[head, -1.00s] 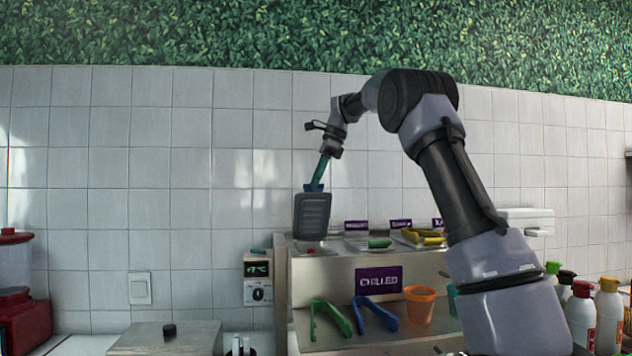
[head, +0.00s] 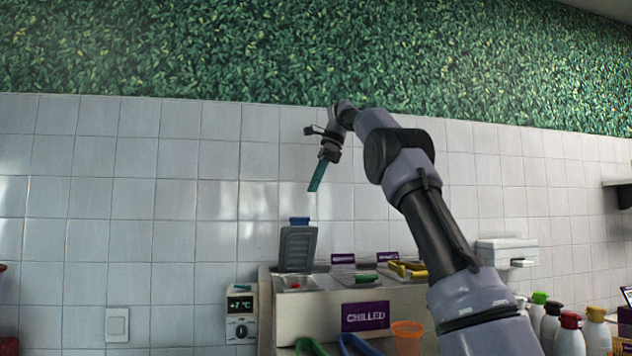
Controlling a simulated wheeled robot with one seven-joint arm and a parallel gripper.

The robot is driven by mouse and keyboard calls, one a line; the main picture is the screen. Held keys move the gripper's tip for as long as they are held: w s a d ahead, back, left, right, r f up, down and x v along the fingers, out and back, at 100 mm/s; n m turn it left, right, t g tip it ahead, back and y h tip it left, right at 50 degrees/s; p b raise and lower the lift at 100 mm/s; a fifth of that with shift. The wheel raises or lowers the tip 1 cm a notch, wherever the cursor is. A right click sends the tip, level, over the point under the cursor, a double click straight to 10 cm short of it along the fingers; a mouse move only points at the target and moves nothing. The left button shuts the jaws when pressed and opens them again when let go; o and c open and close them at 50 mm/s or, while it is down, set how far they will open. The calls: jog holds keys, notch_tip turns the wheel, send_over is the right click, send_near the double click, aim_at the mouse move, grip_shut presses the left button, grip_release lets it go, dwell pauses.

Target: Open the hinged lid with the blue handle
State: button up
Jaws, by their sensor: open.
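The lid (head: 297,249) is a dark grey ribbed panel with a blue handle (head: 299,221) along its top edge. It stands raised, close to upright, at the back of the left compartment of the chilled counter (head: 315,316). The left compartment (head: 297,285) is uncovered, with something red in it. My gripper (head: 314,189), with teal fingers, is above and slightly right of the handle, apart from it and holding nothing. The fingers overlap in this view, so the gap between them is hidden.
Purple labels stand behind the other compartments. Green tongs (head: 367,278) and yellow tongs (head: 408,270) lie on top of the counter. An orange cup (head: 407,337) stands below at the front. Several bottles (head: 570,336) stand at the right. The wall space around my gripper is clear.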

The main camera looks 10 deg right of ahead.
jog(key=shift+d+r, duration=0.25)
jog(key=shift+r, duration=0.35)
jog(key=c, duration=0.5)
jog(key=shift+s+a, duration=0.15)
jog(key=shift+s, duration=0.1)
grip_shut()
jog(key=s+a+t+h, duration=0.4)
jog(key=s+a+h, duration=0.1)
jog(key=s, duration=0.5)
send_near(299, 226)
notch_tip(299, 226, down, 4)
jog(key=s, duration=0.2)
jog(key=shift+w+d+f, duration=0.1)
jog(key=shift+w+f, duration=0.1)
jog(key=shift+w, duration=0.9)
jog(key=shift+w+d+f, duration=0.1)
jog(key=shift+w+f, duration=0.15)
jog(key=shift+w, duration=0.85)
